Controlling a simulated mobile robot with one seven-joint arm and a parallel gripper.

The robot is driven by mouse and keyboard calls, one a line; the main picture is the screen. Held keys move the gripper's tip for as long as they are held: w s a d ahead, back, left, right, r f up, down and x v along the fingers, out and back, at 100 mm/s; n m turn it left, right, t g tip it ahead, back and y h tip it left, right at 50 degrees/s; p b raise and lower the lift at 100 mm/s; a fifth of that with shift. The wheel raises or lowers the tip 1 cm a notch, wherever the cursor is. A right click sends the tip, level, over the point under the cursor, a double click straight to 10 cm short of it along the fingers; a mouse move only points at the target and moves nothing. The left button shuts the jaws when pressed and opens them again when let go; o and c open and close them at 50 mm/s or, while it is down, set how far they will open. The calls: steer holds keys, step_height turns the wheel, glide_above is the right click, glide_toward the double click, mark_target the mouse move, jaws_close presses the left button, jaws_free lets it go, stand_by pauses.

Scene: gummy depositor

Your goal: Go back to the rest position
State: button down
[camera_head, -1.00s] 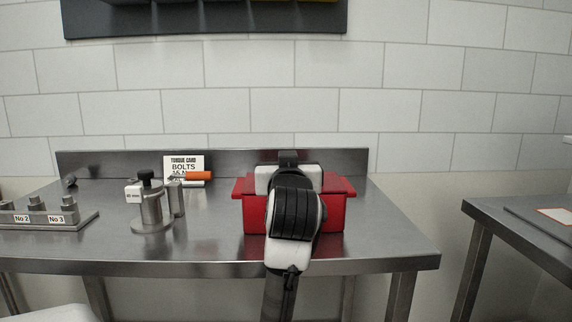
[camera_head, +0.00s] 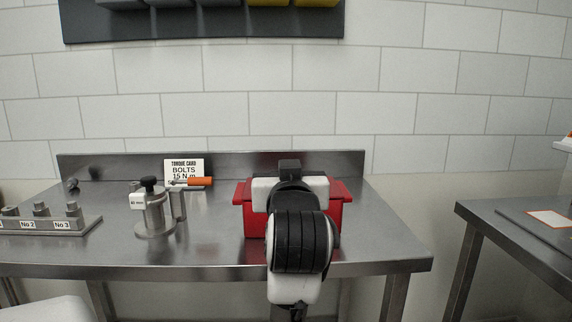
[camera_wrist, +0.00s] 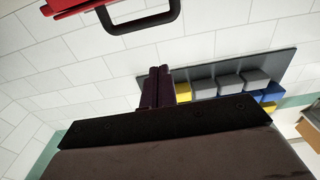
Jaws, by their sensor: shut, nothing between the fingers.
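My gripper (camera_wrist: 160,72) shows in the wrist view with its two dark fingers together and nothing between them. In the head view my arm reaches up in front of the red box, and its fingers are hidden behind the wrist. The red box (camera_head: 340,215) stands on the steel bench (camera_head: 205,245) and is partly covered by my arm. In the wrist view a red edge (camera_wrist: 68,6) and a black handle (camera_wrist: 145,22) show at the top, apart from the fingers.
A metal fixture with a black knob (camera_head: 154,215) stands left of the red box. A torque card (camera_head: 184,167) and an orange-handled tool (camera_head: 200,182) are behind it. A numbered block (camera_head: 50,226) is at far left. A second table (camera_head: 500,232) stands right, across a gap.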

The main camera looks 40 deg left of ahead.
steer(key=shift+s+d, duration=0.25)
steer(key=shift+f, duration=0.1)
